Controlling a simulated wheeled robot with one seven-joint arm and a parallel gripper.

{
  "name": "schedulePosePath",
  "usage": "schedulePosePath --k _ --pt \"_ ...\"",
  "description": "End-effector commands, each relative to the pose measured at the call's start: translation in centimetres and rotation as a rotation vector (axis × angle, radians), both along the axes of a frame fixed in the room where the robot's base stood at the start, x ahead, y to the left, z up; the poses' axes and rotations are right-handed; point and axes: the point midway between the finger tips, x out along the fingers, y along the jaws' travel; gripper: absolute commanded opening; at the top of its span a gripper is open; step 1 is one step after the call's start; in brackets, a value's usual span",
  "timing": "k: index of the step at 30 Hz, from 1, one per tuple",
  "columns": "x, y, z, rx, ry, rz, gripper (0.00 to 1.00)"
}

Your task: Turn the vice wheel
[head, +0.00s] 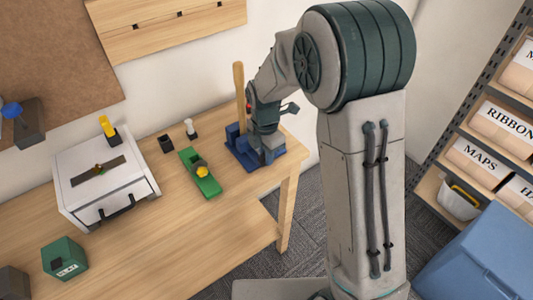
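The blue vice (236,146) stands near the right end of the wooden table, with an upright wooden piece (239,90) rising behind it. My gripper (267,153) points down at the right side of the vice, over its blue base. It overlaps the vice in the head view, so I cannot tell whether they touch. I cannot make out the vice wheel; my gripper and wrist may hide it. The fingers are too small and dark to show whether they are open or shut.
A green block with a yellow knob (201,174) lies left of the vice. Small black (166,144) and white (190,128) items stand behind it. A white drawer box (104,178) and a green cube (64,258) are farther left. Labelled shelves (478,160) and a blue bin (485,255) stand right.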

Motion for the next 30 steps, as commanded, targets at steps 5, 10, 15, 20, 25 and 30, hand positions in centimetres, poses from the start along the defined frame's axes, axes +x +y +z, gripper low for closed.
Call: schedulePosePath --k 5,10,15,20,25,30 --pt "-0.01 0.04 0.02 -0.007 -0.005 0.000 0.00" --pt "-0.08 0.20 -0.01 -0.047 -0.034 0.005 0.00" --pt "-0.23 0.43 -0.15 -0.132 -0.091 0.007 0.00" --pt "-0.31 0.66 -0.25 -0.236 -0.164 0.007 0.00" --pt "-0.43 0.85 -0.38 -0.348 -0.239 0.007 0.00" --pt "-0.51 0.97 -0.38 -0.444 -0.306 0.004 0.00"
